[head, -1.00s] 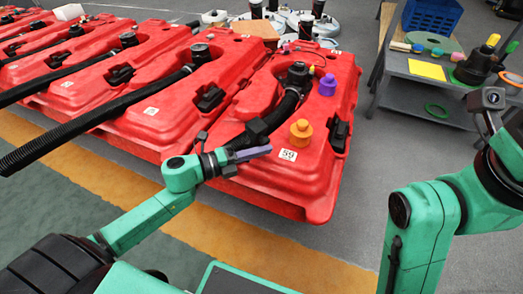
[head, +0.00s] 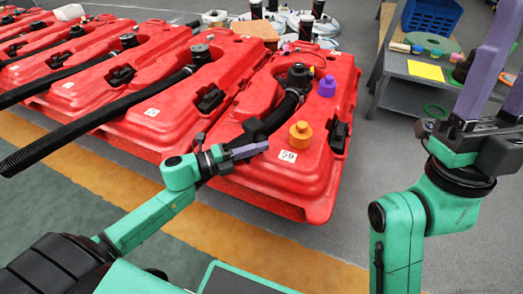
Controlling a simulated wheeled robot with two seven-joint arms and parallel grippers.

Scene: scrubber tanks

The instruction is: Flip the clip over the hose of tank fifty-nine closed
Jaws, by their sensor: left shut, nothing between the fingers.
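Tank fifty-nine (head: 312,190) is the nearest red tank, with a white label (head: 287,156) reading 59. Its black hose (head: 285,108) curves from the black fitting (head: 299,76) down toward the tank's left front. A dark block that looks like the clip (head: 254,130) sits at the hose's lower part; I cannot tell whether it is flipped open or closed. My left gripper (head: 262,148) has purple fingers, is shut and empty, and is just in front of and below that block. My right gripper (head: 502,62) is raised at the right, fingers up and apart, empty, away from the tank.
An orange knob (head: 300,134) and a purple knob (head: 327,86) stand on the tank near the hose. Other red tanks with black hoses fill the left. A grey shelf (head: 400,68) with a yellow sheet stands at the back right. Floor right of the tank is clear.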

